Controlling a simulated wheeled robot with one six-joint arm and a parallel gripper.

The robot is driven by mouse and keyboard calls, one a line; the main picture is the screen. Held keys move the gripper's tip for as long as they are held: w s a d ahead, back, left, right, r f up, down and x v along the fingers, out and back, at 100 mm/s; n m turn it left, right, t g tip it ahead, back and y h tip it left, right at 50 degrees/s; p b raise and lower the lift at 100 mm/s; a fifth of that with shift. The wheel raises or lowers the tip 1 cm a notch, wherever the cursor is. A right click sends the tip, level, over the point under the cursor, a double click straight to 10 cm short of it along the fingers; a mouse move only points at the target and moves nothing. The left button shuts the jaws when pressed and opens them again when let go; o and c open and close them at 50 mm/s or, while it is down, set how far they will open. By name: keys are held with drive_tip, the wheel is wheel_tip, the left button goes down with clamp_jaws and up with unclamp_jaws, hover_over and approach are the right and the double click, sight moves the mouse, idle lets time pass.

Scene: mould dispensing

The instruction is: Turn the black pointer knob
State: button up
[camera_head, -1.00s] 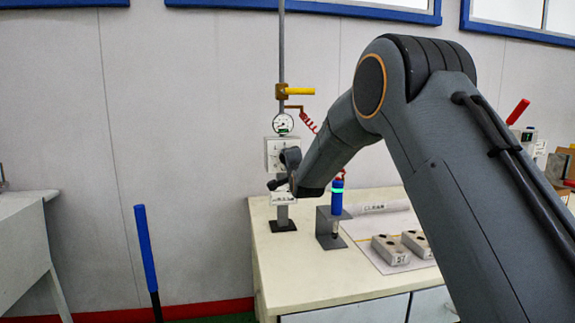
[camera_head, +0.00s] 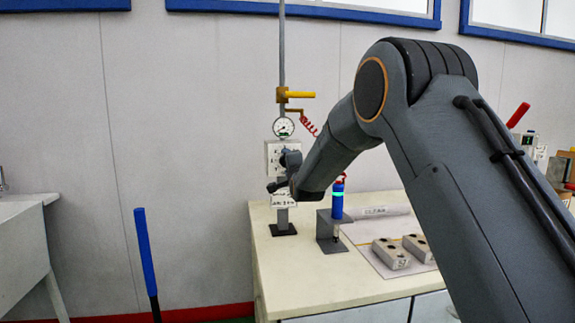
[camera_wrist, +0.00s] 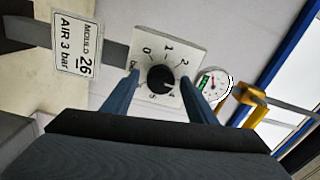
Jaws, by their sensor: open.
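The black pointer knob (camera_wrist: 160,79) sits on a pale square dial plate (camera_wrist: 178,50) with numbers around it. My gripper (camera_wrist: 160,92) is open in the wrist view, with one finger on each side of the knob. Whether the fingers touch it cannot be told.
A sign reading "MOULD 26 AIR 3 bar" (camera_wrist: 75,42) is beside the dial. A yellow-handled valve (camera_head: 298,92) and red coiled hose (camera_head: 309,124) are above. A blue tool in a grey stand (camera_head: 325,230) and metal blocks (camera_head: 390,253) stand on the bench (camera_head: 290,275).

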drive_tip(key=shift+s, duration=0.1)
drive_tip(key=v, duration=0.7)
drive_tip(key=shift+s+b, duration=0.3)
drive_tip(key=shift+b, duration=0.05)
drive_tip(key=shift+d, duration=0.1)
drive_tip(key=s+d+f+n+g+h+p, duration=0.2)
drive_tip(key=s+d+f+n+g, duration=0.15)
drive_tip(key=s+d+f, duration=0.4)
drive_tip(key=s+d+f+n+g+h+p, duration=0.25)
drive_tip(key=s+d+f+g, duration=0.25)
drive_tip(key=s+d, duration=0.45)
drive_tip(key=s+d+f+n+g+p, duration=0.1)
drive_tip(key=s+d+f+n+g, duration=0.1)
drive_tip(key=s, duration=0.9)
drive_tip(key=s+d+f+n+g+p, duration=0.1)
drive_tip(key=s+d+n+g, duration=0.1)
drive_tip(key=s, duration=0.9)
drive_tip(key=s+d+f+n+g, duration=0.2)
drive_tip(key=s+g, duration=0.3)
drive_tip(key=s, duration=0.6)
drive_tip(key=shift+d+f+n+p, duration=0.3)
drive_tip(key=shift+d+n+p, duration=0.15)
drive_tip(key=shift+d, duration=0.45)
drive_tip(key=shift+s+h, duration=0.15)
drive_tip(key=shift+h, duration=0.1)
